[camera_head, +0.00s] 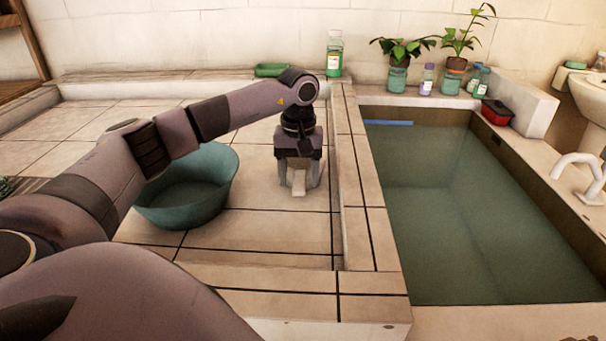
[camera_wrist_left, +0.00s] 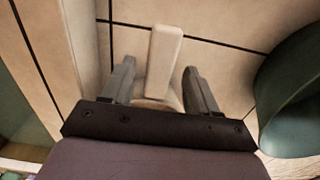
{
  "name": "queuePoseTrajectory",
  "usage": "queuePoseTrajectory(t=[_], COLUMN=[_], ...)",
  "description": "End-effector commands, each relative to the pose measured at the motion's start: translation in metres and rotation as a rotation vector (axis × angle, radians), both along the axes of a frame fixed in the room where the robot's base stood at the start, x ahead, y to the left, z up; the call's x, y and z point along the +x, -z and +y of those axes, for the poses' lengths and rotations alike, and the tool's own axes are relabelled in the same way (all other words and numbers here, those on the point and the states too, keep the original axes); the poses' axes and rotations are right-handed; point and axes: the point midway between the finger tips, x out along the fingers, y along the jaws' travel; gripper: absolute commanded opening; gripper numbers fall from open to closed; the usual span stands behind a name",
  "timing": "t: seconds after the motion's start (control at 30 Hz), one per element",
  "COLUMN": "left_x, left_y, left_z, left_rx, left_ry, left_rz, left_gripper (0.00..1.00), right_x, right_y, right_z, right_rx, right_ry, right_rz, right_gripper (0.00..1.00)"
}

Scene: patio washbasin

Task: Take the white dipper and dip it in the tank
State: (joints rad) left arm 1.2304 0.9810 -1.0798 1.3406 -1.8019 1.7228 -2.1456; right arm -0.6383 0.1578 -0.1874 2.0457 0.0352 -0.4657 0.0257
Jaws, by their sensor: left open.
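The white dipper (camera_head: 299,188) is on the tiled floor left of the tank's low wall. Only its pale handle shows clearly; my gripper hides most of the rest. In the left wrist view the handle (camera_wrist_left: 165,55) extends away between the fingers, and a rounded part shows below it. My left gripper (camera_head: 300,183) points down over the dipper, open, with one finger on each side of the handle. I cannot tell whether the fingers touch it. The tank (camera_head: 400,284), full of greenish water, is to the right. My right gripper is not in view.
A teal basin (camera_head: 190,215) stands left of the gripper, partly behind my arm. A tiled ledge (camera_head: 370,230) separates floor and tank. A white tap (camera_head: 575,163) is right.

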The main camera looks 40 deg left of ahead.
Motion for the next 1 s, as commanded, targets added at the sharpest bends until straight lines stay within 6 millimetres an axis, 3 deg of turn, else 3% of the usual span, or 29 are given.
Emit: queuePoseTrajectory(t=[0.2, 0.5, 0.53, 0.57, 0.7, 1.0], left_x=[0.001, 0.001, 0.001, 0.001, 0.001, 0.001], left_y=[0.034, 0.039, 0.039, 0.039, 0.038, 0.037], left_z=[0.000, 0.000, 0.000, 0.000, 0.000, 0.000], left_rx=[0.001, 0.001, 0.001, 0.001, 0.001, 0.000], left_ry=[-0.001, 0.000, 0.000, 0.000, 0.000, 0.000], left_rz=[0.003, 0.001, 0.001, 0.001, 0.001, 0.000], left_gripper=[0.60, 0.60, 0.56, 0.47, 0.01, 0.00], right_x=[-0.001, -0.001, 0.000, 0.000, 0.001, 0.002], right_y=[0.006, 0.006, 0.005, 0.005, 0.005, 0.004], right_z=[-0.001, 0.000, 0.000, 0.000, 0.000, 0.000], right_rx=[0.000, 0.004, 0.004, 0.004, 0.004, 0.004], right_ry=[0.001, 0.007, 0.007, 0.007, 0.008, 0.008], right_rz=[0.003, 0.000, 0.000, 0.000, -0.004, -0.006], right_gripper=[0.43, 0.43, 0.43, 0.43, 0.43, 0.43])
